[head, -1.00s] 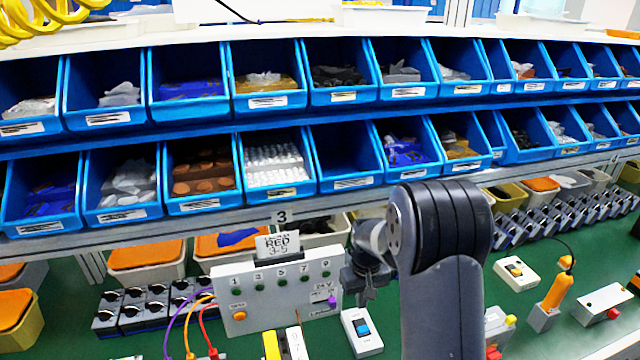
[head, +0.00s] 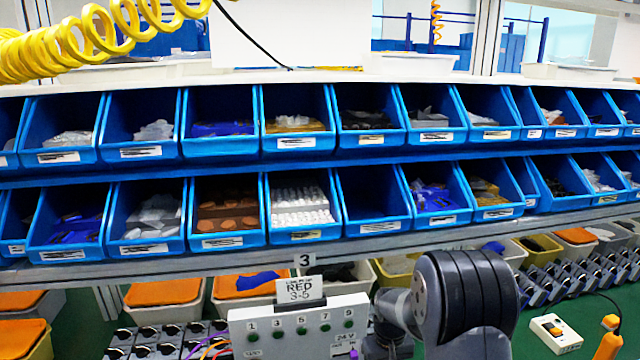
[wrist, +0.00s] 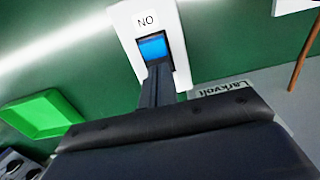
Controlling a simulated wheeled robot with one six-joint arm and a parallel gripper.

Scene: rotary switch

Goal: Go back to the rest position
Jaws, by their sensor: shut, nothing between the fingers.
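My gripper (wrist: 158,85) is shut and empty in the wrist view, its narrow fingertips together. Its tips appear at the lower edge of the blue rocker (wrist: 153,47) of a white switch box (wrist: 183,62) marked "NO". I cannot tell whether they touch it. In the head view my arm stands at the lower right, and the gripper's tips are below the picture. A pale grey panel (head: 290,326) with a row of green buttons and a "RED 3-5" card (head: 300,290) stands left of my arm.
Two rows of blue bins (head: 375,205) run across the back. Black switches (head: 148,335) sit at the lower left. A white box (head: 556,331) and an orange-yellow tool (head: 609,338) are at the lower right. A green tray (wrist: 40,115) shows in the wrist view.

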